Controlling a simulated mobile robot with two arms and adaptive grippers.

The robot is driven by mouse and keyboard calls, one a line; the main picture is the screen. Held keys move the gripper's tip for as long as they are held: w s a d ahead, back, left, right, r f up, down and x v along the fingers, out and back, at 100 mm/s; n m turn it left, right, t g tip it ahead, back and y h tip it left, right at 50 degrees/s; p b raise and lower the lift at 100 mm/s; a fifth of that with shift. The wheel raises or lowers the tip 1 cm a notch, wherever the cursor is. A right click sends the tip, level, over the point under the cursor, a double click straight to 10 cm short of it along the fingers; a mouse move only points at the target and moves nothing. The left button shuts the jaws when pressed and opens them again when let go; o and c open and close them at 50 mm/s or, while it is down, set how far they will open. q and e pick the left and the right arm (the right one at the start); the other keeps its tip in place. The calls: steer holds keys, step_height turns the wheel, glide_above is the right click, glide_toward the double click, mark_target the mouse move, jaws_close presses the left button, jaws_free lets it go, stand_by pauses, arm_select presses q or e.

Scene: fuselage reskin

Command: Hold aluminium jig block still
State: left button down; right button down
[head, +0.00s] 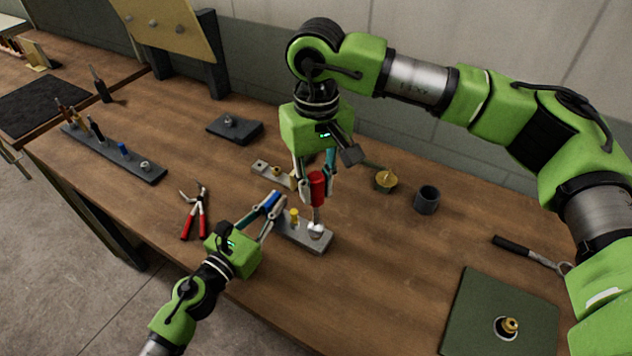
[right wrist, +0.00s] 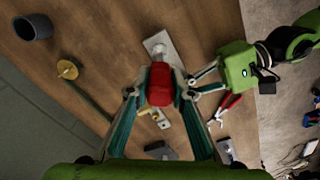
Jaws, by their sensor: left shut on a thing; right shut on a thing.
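The grey aluminium jig block (head: 319,243) lies on the bench in the head view, with a yellow pin and a silver dome on top. My left gripper (head: 277,206) is shut at the block's left end; a blue part shows between its fingers, and the exact contact is hidden. My right gripper (head: 316,190) is shut on a red-handled tool (head: 318,187), held upright with its lower end at the silver dome. In the right wrist view the red handle (right wrist: 160,85) sits between the fingers and covers part of the block (right wrist: 157,43).
Behind the block lies a light plate (head: 263,168) with brass pieces. Red pliers (head: 194,213) lie to the left. A brass knob piece (head: 387,180), a dark cup (head: 427,199) and a green mat (head: 470,320) are to the right. A tool rack (head: 140,168) stands far left.

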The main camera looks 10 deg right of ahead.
steer(key=shift+f, duration=0.7)
steer(key=m, duration=1.3)
steer(key=shift+m, duration=0.4)
steer(key=shift+n, duration=0.5)
steer(key=shift+n, duration=0.9)
steer(key=shift+r, duration=0.2)
steer(key=shift+r, duration=0.75)
